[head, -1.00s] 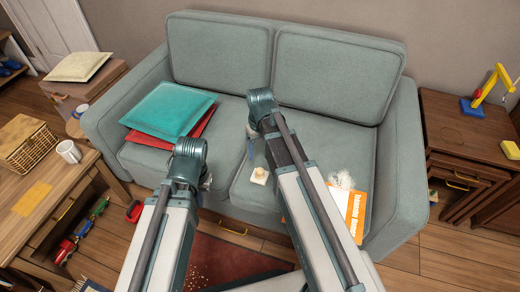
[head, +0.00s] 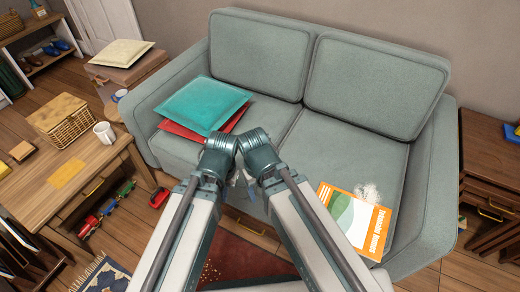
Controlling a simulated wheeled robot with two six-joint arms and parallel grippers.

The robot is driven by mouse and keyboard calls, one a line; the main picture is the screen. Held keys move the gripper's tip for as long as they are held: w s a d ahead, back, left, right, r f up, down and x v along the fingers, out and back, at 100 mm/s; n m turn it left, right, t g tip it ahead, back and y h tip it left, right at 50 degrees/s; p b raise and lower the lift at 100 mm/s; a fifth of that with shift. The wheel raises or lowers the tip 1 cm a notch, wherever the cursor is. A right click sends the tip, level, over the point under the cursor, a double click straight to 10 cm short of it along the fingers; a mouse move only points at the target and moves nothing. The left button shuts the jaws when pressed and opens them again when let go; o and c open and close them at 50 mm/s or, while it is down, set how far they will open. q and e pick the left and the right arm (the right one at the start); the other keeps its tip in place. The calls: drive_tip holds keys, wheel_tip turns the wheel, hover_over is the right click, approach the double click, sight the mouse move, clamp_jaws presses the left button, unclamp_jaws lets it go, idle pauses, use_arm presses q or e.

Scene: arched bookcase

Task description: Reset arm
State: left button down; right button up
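My two arms rise from the bottom of the head view and their wrists meet side by side in front of the sofa. Little of my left gripper (head: 233,180) shows past its wrist. My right gripper (head: 250,188) is mostly hidden behind its own wrist joint. I cannot tell whether either one is open or shut, and no held object shows.
A grey-green sofa (head: 350,125) carries a teal cushion (head: 205,103) over a red cushion (head: 190,133), and an orange-and-white book (head: 353,220) beside white fluff (head: 367,192). A wooden table (head: 75,178) with a basket (head: 72,130) and white mug (head: 104,132) stands left. Toys lie below.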

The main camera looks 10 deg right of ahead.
use_arm(q)
wheel_tip(320, 180, up, 27)
drive_tip(key=p, duration=2.6)
drive_tip(key=shift+p, duration=0.4)
use_arm(e)
wheel_tip(320, 180, up, 27)
